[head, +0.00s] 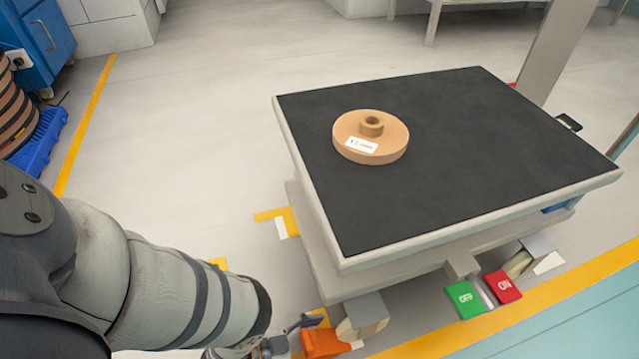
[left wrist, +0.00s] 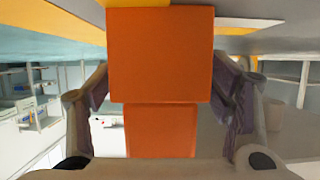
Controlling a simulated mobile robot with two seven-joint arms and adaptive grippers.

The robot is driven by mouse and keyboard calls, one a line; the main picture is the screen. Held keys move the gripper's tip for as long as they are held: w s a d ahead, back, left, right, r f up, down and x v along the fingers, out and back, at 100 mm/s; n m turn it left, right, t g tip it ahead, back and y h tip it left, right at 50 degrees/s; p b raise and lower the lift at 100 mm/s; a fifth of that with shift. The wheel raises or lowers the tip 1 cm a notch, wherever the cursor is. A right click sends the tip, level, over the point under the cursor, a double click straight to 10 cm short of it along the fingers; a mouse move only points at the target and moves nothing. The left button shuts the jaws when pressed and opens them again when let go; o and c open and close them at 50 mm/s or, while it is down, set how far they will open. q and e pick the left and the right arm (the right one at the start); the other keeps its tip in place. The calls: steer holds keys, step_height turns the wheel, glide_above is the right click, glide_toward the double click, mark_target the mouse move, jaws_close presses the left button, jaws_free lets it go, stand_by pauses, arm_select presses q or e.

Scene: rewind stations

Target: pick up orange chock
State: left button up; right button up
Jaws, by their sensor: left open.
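The orange chock (head: 322,343) is on the floor beside the near left wheel of the cart, at the bottom of the head view. In the left wrist view the chock (left wrist: 160,55) fills the middle, with a square orange face above and a narrower orange part below. My left gripper (head: 300,327) is close to the chock's left side in the head view, partly cut off by the bottom edge. In the left wrist view its open fingers (left wrist: 162,95) stand on both sides of the chock. My right gripper is not in view.
The cart (head: 480,224) has a black top (head: 470,150) carrying a tan disc with a hub (head: 371,137). A green OFF pedal (head: 465,299) and a red ON pedal (head: 502,287) sit at its front. Yellow lines mark the floor. Open floor lies to the cart's left.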

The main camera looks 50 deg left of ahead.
arm_select(q)
steer(key=c, duration=1.5)
